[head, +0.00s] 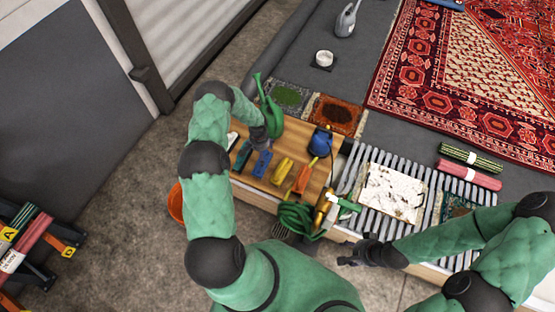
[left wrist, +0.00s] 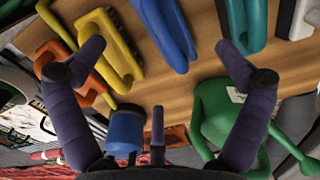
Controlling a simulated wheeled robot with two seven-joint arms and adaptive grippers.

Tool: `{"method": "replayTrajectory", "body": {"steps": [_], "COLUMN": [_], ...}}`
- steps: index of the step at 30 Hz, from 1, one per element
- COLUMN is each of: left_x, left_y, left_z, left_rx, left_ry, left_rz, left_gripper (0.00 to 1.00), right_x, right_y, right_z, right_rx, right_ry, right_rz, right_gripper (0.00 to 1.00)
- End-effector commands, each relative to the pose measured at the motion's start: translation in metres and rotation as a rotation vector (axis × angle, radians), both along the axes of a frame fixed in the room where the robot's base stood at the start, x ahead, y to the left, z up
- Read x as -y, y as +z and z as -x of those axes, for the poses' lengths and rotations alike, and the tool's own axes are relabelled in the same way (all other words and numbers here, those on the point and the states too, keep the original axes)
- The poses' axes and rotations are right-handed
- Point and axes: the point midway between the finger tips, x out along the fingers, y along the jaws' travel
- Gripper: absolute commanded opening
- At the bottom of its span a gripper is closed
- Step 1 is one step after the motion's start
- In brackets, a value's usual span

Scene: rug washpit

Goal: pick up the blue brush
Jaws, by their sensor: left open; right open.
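The blue brush (head: 262,163) lies on the wooden table (head: 312,192) in the head view, between a dark teal brush (head: 242,155) and a yellow brush (head: 283,170). In the left wrist view the blue brush (left wrist: 168,32) shows at top centre. My left gripper (head: 261,140) is above the table, close to the far end of the blue brush. In the left wrist view its open fingers (left wrist: 160,50) stand wide apart, with nothing between them held. My right gripper (head: 354,254) is open and empty, in front of the slatted rack.
A green watering can (head: 273,120) stands beside my left gripper. A blue container (head: 320,143) and an orange brush (head: 304,176) are to the right. A coiled green hose (head: 296,218) hangs at the table's near edge. An orange bucket (head: 176,203) is on the floor at left.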

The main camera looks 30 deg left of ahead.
Motion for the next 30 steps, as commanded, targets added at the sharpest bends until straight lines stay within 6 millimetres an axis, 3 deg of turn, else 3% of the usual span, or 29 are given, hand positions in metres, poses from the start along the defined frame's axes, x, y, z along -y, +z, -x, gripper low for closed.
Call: {"method": "replayTrajectory", "body": {"steps": [5, 13, 22, 30], "left_x": [-0.007, -0.006, -0.005, -0.002], "left_y": [-0.009, -0.048, -0.063, -0.097], "left_z": [0.000, -0.001, -0.002, -0.004], "left_rx": [-0.003, -0.001, -0.001, -0.002], "left_ry": [0.004, 0.003, 0.003, 0.003], "left_rz": [-0.010, -0.009, -0.009, -0.008], "left_gripper": [1.00, 1.00, 1.00, 1.00], "right_x": [-0.001, -0.001, -0.001, -0.001], "right_y": [-0.004, -0.020, -0.026, -0.048], "right_z": [0.002, 0.003, 0.002, 0.002], "right_rx": [-0.004, -0.005, -0.004, -0.003], "right_ry": [0.004, 0.004, 0.004, 0.003], "right_rz": [-0.001, -0.001, -0.001, -0.001], "right_gripper": [0.55, 0.55, 0.55, 0.55]}}
